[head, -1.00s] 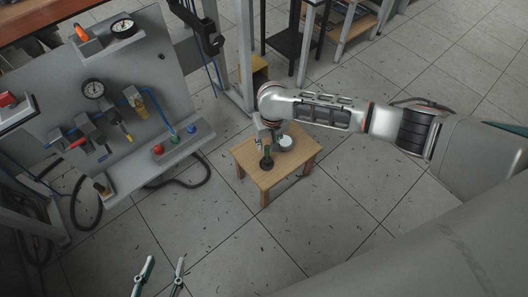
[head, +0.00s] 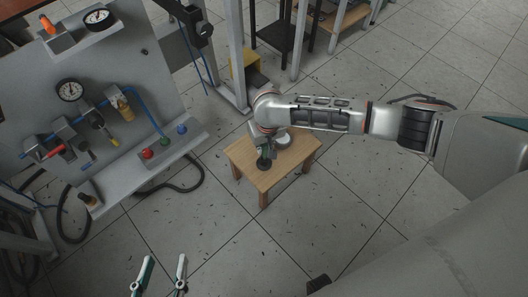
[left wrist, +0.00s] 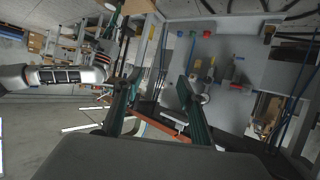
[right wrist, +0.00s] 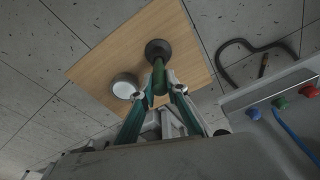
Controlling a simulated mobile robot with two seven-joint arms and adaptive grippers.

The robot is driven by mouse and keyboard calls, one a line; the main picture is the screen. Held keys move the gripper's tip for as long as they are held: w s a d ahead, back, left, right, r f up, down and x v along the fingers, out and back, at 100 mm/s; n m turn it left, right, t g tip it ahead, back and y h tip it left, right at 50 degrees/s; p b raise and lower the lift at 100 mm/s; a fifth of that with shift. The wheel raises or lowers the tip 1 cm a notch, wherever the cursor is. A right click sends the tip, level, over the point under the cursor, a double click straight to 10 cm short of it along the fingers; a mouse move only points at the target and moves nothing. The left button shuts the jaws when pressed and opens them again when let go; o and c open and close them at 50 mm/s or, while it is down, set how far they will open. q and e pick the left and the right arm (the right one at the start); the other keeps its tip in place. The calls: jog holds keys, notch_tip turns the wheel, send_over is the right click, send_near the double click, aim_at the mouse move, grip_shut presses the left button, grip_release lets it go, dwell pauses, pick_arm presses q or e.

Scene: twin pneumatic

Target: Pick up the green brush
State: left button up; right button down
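The green brush (right wrist: 159,78) stands on the small wooden table, its dark round base down and its green handle up; it also shows in the head view (head: 263,163). My right gripper (right wrist: 160,90) is above the table, with its fingers drawn in on both sides of the green handle and appearing to grip it. In the head view my right wrist (head: 262,141) partly hides the brush. My left gripper (head: 163,263) is open and empty at the bottom of the head view, far from the table; its spread fingers show in the left wrist view (left wrist: 157,105).
A round white-topped container (right wrist: 125,86) stands on the wooden table (head: 290,165) close beside the brush. The grey pneumatic panel (head: 110,110) with gauges and coloured buttons is left of the table. A dark hose (head: 178,187) lies on the floor. Floor in front is clear.

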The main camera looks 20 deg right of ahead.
pick_arm(q)
jog(key=shift+s+f, duration=0.15)
jog(key=shift+f, duration=0.1)
pick_arm(e)
jog(key=r+p, duration=0.1)
jog(key=r, duration=0.1)
jog(key=r+p, duration=0.1)
jog(key=r, duration=0.2)
jog(key=shift+w+r+p, duration=0.3)
jog(key=shift+r+p, duration=0.55)
jog(key=shift+r, duration=0.45)
pick_arm(q)
jog(key=s+a+f+m+g+y+p, duration=0.1)
jog(key=s+a+f+y+p, duration=0.1)
jog(key=a+p, duration=0.4)
jog(key=shift+s+a+f+m+g, duration=0.3)
jog(key=shift+f, duration=0.15)
pick_arm(e)
notch_tip(320, 180, up, 12)
jog(key=shift+s+r, duration=0.15)
jog(key=shift+s, duration=0.2)
